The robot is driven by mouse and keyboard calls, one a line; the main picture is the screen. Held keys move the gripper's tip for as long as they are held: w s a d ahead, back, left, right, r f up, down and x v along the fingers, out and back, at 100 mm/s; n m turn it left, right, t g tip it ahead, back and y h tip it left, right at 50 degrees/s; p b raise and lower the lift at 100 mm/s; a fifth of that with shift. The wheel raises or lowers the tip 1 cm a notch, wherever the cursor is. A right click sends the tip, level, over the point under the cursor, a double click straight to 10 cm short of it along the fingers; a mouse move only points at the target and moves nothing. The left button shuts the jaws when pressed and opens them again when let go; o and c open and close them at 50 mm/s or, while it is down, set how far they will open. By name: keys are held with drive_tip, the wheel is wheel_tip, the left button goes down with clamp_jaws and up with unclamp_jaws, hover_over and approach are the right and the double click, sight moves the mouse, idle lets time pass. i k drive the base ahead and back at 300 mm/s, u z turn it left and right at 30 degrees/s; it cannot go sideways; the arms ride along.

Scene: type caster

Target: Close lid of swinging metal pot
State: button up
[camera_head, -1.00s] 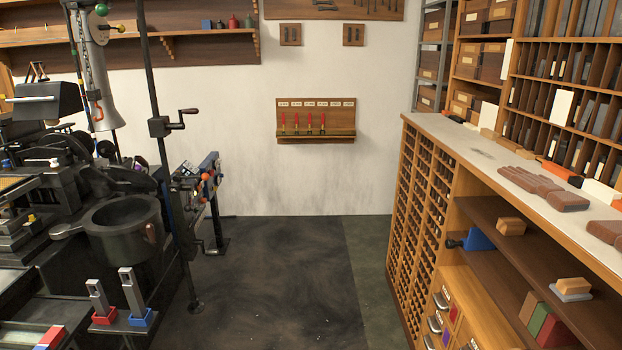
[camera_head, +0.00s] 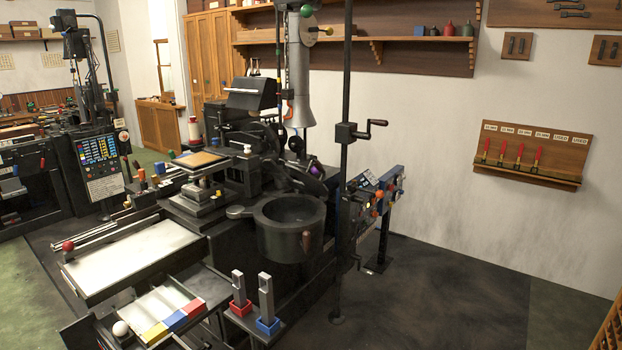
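A dark metal pot (camera_head: 290,238) is mounted on the side of the black casting machine in the middle of the view. Its round mouth faces up and appears open, and I can see into its dark inside. A small brown handle (camera_head: 306,241) shows on its front right side. Dark rounded parts (camera_head: 303,178) stand behind the pot; I cannot tell whether one of them is its lid. My gripper is not in view.
A black upright pole (camera_head: 346,160) with a crank stands just right of the pot. A control panel (camera_head: 380,195) is behind it. A pale table (camera_head: 130,260) and two small posts in red and blue bases (camera_head: 254,305) are in front. Dark floor (camera_head: 450,290) at right is clear.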

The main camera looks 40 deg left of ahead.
sight(314, 185)
drive_tip(key=u, duration=0.25)
drive_tip(key=i, duration=1.4)
drive_tip(key=u, duration=0.6)
drive_tip(key=i, duration=0.65)
drive_tip(key=u, duration=0.9)
drive_tip(key=i, duration=0.55)
drive_tip(key=u, duration=0.7)
drive_tip(key=i, duration=0.85)
drive_tip(key=u, duration=1.35)
